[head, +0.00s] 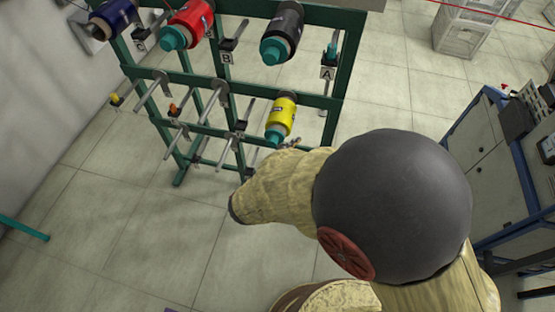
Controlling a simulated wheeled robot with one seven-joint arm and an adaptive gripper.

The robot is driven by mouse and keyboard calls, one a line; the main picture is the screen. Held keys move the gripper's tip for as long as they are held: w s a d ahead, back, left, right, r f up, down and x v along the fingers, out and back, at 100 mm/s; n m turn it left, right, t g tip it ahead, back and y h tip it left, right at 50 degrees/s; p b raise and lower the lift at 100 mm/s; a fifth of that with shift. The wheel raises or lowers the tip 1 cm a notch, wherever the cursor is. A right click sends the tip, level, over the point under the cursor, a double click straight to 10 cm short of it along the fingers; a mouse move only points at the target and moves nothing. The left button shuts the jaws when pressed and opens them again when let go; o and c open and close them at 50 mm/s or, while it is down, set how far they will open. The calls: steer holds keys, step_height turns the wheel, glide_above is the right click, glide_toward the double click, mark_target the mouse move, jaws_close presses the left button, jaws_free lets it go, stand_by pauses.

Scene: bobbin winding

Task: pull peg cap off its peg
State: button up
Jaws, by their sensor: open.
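A green rack bears metal pegs, several of them with coloured end caps. A teal cap (331,49) is at the peg by label A. A yellow cap (116,99) and an orange cap (174,109) sit on pegs at the left of the middle row. Teal caps also show at the ends of the red spool (190,22), the black spool (283,28) and the yellow spool (283,112). I cannot tell which cap is meant.
The rack's green frame (345,50) stands on a tiled floor. A dark blue spool (114,15) is at its upper left. Bare pegs (208,105) stick out of the middle row. A blue-framed cabinet (500,150) stands at right.

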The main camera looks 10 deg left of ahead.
mark_target(271, 144)
steer(key=s+a+f+n+t+y, duration=0.1)
steer(key=a+f+n+y, duration=0.2)
steer(key=a, duration=0.3)
steer(key=s+a+f+n+t+y, duration=0.1)
steer(key=a+f+n+y, duration=0.1)
steer(key=a+n, duration=0.3)
steer(key=shift+m, duration=0.7)
steer(key=shift+b+x, duration=1.5)
steer(key=shift+x, duration=2.8)
steer(key=shift+a, duration=0.15)
steer(key=shift+c, duration=1.4)
steer(key=c, duration=0.8)
jaws_close()
steer(key=shift+s, duration=0.15)
steer(key=shift+s+a+p, duration=0.1)
steer(key=shift+s+p, duration=0.15)
steer(key=shift+s, duration=1.15)
steer(key=shift+s+a+p, duration=0.15)
steer(key=shift+s+p, duration=0.05)
steer(key=shift+s, duration=1.2)
